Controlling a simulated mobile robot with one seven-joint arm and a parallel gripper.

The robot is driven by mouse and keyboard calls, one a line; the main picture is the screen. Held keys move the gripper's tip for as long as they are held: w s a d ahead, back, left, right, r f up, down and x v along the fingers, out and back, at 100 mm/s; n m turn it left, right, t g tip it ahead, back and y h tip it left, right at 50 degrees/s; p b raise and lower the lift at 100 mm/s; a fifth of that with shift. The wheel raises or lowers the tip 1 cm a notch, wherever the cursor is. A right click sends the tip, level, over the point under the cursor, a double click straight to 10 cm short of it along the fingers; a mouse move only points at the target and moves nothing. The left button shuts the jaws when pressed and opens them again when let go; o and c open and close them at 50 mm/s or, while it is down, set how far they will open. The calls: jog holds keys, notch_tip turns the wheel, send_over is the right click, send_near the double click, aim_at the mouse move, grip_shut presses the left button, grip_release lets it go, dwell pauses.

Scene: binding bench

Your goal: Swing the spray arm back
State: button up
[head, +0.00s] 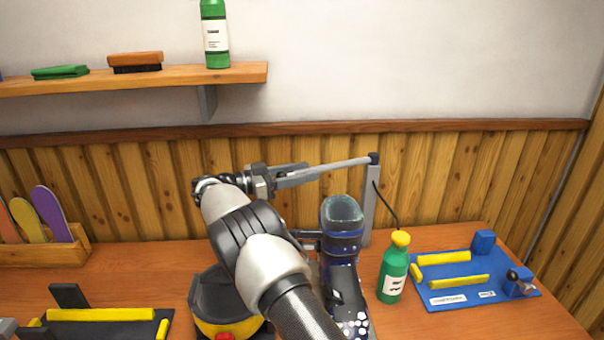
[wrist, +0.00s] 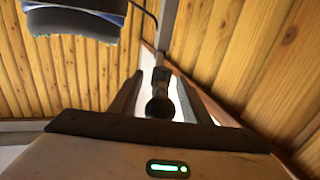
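The spray arm (head: 340,164) is a thin grey bar. It runs left from the top of an upright grey post (head: 370,205) behind the boot. My gripper (head: 303,174) is at the bar's free left end, with its fingers spread. In the wrist view the bar's dark round end (wrist: 160,105) sits between the fingers of my gripper (wrist: 160,80). Pale gaps show on both sides of it, so the fingers look open around it. A dark blue ski boot (head: 342,245) stands upright below the bar; its lower part is partly hidden by my arm.
A green bottle with a yellow cap (head: 393,270) stands right of the boot. A blue binding mat (head: 455,298) lies farther right. A black-and-yellow container (head: 225,318) and a dark fixture with yellow bars (head: 100,314) are left. A shelf (head: 240,73) hangs above.

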jog(key=b+v, duration=0.1)
jog(key=v, duration=0.6)
jog(key=shift+a, duration=0.25)
jog(key=shift+s, duration=0.15)
